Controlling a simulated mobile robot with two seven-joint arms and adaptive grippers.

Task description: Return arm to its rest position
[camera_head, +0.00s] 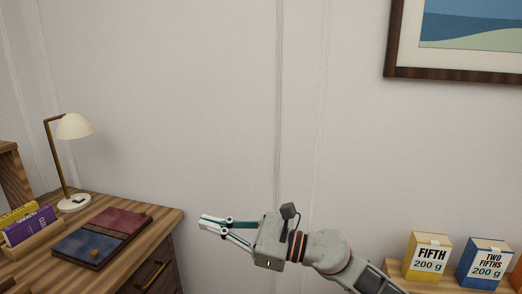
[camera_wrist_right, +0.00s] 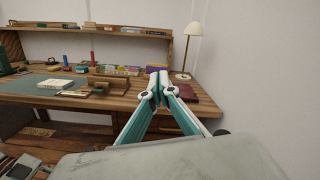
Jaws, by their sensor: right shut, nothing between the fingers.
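My right gripper (camera_head: 212,229) is in the middle of the head view, its fingers pointing left toward the wooden desk (camera_head: 160,225). It is shut and empty, in the air to the right of the desk's edge. In the right wrist view the closed fingertips (camera_wrist_right: 158,76) appear in front of the desk, partly covering its right end. My right arm comes in from the lower right of the head view. My left gripper is not in view.
On the desk stand a lamp (camera_head: 75,127), red and blue folders (camera_head: 85,247) and a book rack (camera_head: 28,235). A yellow box (camera_head: 427,257) and a blue box (camera_head: 484,263) stand on a shelf at right. A framed picture (camera_head: 440,73) hangs on the wall.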

